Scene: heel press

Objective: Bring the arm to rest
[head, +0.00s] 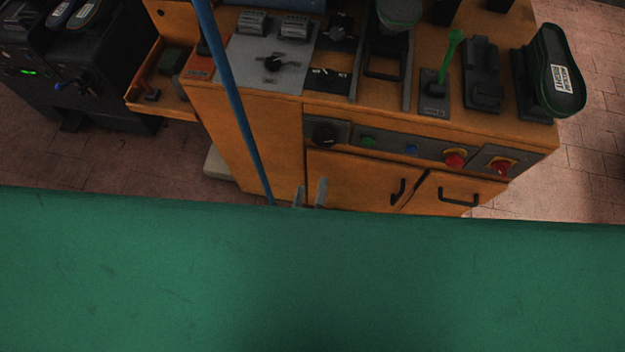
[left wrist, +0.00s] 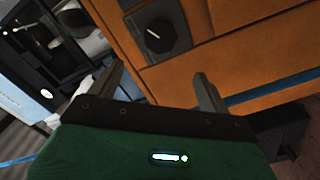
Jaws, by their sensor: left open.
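My left gripper (head: 310,192) shows only as two grey fingertips above the edge of the broad green surface in the lower half of the head view. That surface hides the rest of it. In the left wrist view its two dark fingers (left wrist: 158,74) stand apart with nothing between them. They are in front of the orange heel press (head: 245,135), near the lower front below a black knob (head: 325,133). The knob also shows in the left wrist view (left wrist: 158,37). Whether a finger touches the press, I cannot tell. My right gripper is in neither view.
The press front carries a green button (head: 368,141), a blue button (head: 411,149), two red buttons and black door handles (head: 397,192). A green lever (head: 451,58) stands on top. A blue rod (head: 232,100) crosses the view left of the gripper. A dark machine (head: 95,100) stands at left.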

